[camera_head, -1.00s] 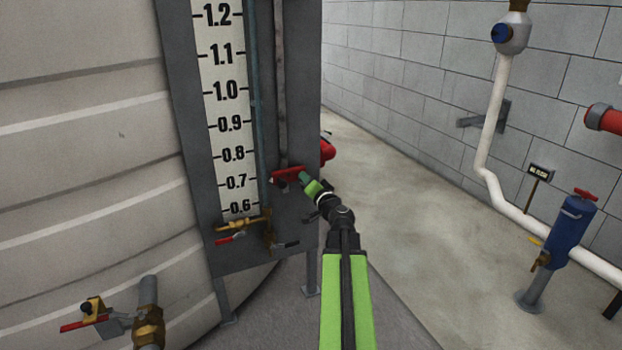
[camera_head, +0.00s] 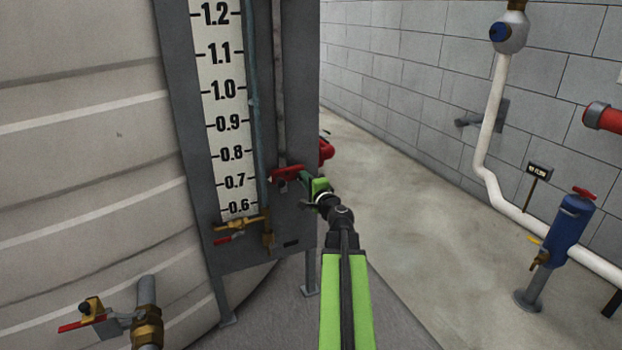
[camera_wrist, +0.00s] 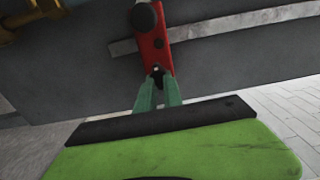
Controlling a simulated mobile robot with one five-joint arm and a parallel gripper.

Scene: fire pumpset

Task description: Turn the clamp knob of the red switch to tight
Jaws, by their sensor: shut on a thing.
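The red switch (camera_head: 287,173) is on the grey gauge board, right of the scale, at about the 0.7 mark in the head view. In the wrist view the red switch (camera_wrist: 152,45) runs down from the top, with a round black knob (camera_wrist: 145,17) on its face near the upper edge. My gripper (camera_head: 305,179) reaches it from the right. In the wrist view my gripper's green fingers (camera_wrist: 158,80) are shut on the lower end of the switch, apart from the black knob. The fingertips partly hide that end.
Brass valves (camera_head: 240,226) sit low on the gauge board, left of my gripper. A red fitting (camera_head: 326,148) stands behind the board's right edge. A blue cylinder (camera_head: 568,235) and white pipe (camera_head: 490,130) are at right. The floor between is clear.

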